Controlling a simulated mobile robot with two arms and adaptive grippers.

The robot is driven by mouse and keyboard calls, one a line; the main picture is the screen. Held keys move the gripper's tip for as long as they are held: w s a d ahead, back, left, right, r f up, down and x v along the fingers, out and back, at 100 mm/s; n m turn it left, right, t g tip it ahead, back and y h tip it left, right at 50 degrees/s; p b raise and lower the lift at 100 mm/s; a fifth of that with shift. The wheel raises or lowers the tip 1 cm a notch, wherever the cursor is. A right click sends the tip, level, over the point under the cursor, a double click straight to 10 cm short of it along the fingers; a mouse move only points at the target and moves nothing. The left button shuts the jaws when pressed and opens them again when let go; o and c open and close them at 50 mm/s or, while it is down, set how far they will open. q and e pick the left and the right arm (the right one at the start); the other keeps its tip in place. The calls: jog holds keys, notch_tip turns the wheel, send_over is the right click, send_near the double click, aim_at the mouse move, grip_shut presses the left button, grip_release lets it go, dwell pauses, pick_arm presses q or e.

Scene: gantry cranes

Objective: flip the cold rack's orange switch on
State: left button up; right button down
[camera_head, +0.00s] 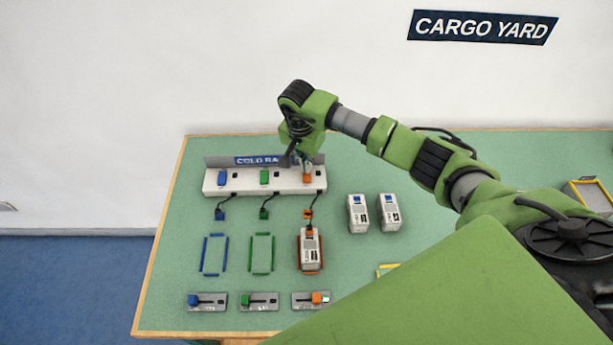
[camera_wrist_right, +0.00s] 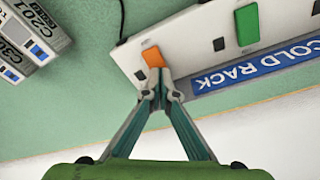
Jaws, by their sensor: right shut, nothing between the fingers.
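The cold rack (camera_head: 235,187) is a white strip with a blue sign at the back of the table; it also shows in the right wrist view (camera_wrist_right: 205,45). Its orange switch (camera_head: 308,179) is the rightmost of three in the head view. In the right wrist view the orange switch (camera_wrist_right: 153,57) sits right in front of my right gripper's tips. My right gripper (camera_wrist_right: 163,92) is shut and empty, its fingertips at the switch's sign-side edge; I cannot tell if they touch. Which way the switch is tipped is unclear. My left gripper is out of view.
Blue (camera_head: 222,178) and green (camera_head: 264,177) switches stand left of the orange one. A grey-white container (camera_head: 310,247) stands in the orange outline, with a cord above it. Two more containers (camera_head: 358,213) (camera_head: 389,212) stand to the right. Slider panels (camera_head: 207,301) line the front.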

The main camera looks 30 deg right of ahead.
jog(key=shift+f, duration=0.3)
jog(key=shift+r+p, duration=1.8)
jog(key=shift+r, duration=1.75)
